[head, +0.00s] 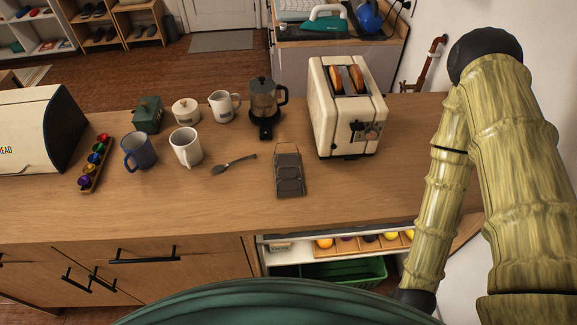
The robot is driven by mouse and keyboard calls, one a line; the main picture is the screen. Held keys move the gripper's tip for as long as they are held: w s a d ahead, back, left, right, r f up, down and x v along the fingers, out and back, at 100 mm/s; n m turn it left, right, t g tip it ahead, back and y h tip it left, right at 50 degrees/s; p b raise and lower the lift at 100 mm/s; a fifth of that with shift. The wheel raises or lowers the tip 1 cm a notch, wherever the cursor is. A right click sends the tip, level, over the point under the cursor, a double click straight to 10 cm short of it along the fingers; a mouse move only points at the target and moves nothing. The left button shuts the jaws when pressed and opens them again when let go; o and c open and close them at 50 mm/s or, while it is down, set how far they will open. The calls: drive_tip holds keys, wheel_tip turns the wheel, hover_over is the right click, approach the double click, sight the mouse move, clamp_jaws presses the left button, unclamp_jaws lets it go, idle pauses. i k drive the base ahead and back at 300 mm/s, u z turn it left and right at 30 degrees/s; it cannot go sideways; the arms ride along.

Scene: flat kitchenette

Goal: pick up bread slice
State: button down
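Two bread slices, one on the left (336,79) and one on the right (357,79), stand upright in the slots of a cream toaster (328,125). Their browned top edges show above the slots; their lower parts are hidden inside. The toaster stands on the right part of the wooden counter. My arm comes down at the right of the head view, apart from the toaster. My gripper itself does not show.
A bread box (35,130) stands far left. The front counter (150,210) is clear. Below are a shelf with fruit and a green crate (345,272).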

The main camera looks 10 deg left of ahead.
sight(334, 78)
drive_tip(key=u, duration=0.55)
drive_tip(key=k, duration=0.85)
drive_tip(key=z, duration=0.45)
